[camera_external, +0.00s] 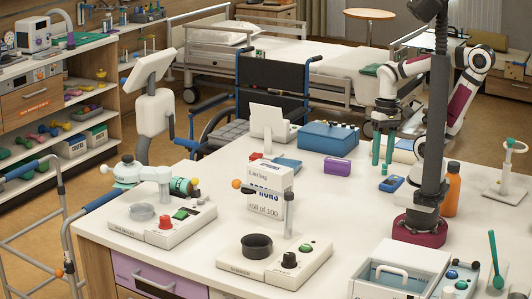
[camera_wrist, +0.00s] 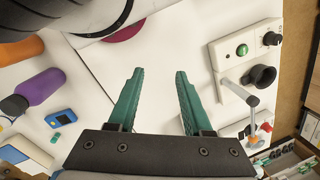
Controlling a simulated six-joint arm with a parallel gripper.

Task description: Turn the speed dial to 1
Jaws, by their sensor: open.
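A white bench unit (camera_external: 262,269) with a black round cup, a post and a green button stands at the front middle of the table. Its black dial (camera_external: 289,259) sits at the front; I cannot read its setting. In the wrist view the dial (camera_wrist: 271,39) is at the top right, beside the green button (camera_wrist: 242,50). A second white unit (camera_external: 150,232) stands to its left, with a red knob and a green one. Which dial is for speed is too small to read. My gripper (camera_external: 382,147) is open and empty, pointing down above the table, well apart from both units.
White boxes (camera_external: 268,192) stand behind the units. An orange bottle (camera_external: 452,190) stands right. Clear tabletop lies between my gripper and the black-cup unit.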

